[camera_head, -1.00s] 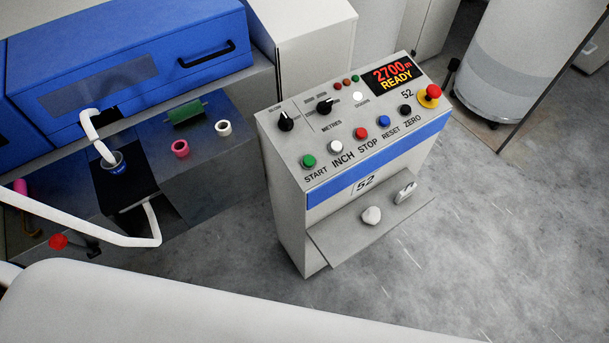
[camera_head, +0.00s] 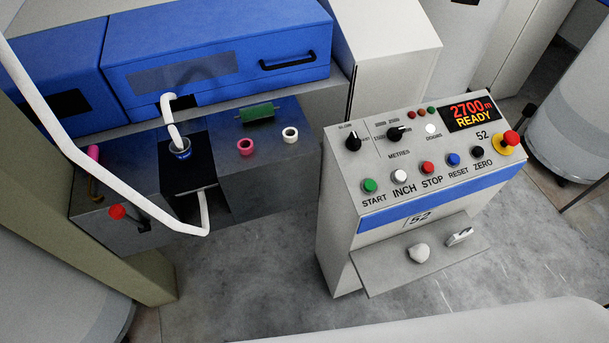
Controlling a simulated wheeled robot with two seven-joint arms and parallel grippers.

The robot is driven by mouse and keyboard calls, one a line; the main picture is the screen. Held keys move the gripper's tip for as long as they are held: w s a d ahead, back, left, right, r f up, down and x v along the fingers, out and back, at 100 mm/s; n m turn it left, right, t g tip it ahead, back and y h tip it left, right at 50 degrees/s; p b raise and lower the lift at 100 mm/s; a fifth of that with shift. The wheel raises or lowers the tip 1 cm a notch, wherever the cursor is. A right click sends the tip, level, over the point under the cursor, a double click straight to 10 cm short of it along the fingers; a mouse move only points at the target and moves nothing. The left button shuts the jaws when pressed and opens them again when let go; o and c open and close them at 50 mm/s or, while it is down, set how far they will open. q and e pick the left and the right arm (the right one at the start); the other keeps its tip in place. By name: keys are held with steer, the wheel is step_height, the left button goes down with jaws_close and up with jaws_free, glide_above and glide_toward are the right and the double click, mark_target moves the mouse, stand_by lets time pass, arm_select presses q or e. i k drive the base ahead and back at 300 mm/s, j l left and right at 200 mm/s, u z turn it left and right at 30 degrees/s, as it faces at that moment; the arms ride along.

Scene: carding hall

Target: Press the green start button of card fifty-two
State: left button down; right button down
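The green start button (camera_head: 369,186) is at the left end of the lower button row on the grey control console of card fifty-two (camera_head: 340,235). "START" is printed below it. The display (camera_head: 470,112) reads "2700 m READY" in red and yellow, with "52" printed below it. To the right of the green button are the white inch (camera_head: 394,172), red stop (camera_head: 427,168), blue reset (camera_head: 453,159) and black zero (camera_head: 477,152) buttons. A red emergency knob on a yellow base (camera_head: 508,142) is at the right end. Neither gripper is in view.
A shelf (camera_head: 370,272) with two small pale items juts from the console front. Left of it stands the blue-covered machine (camera_head: 215,45) with a white sliver tube (camera_head: 85,165) and red knob (camera_head: 117,212). Grey cans stand at lower left (camera_head: 50,300) and upper right (camera_head: 580,120). Floor is open before the console.

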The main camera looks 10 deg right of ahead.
mark_target(370, 185)
steer(key=l+u, duration=0.1)
steer(key=u, duration=0.35)
steer(key=l, duration=1.1)
steer(key=k+l, duration=0.1)
steer(key=l, duration=1.05)
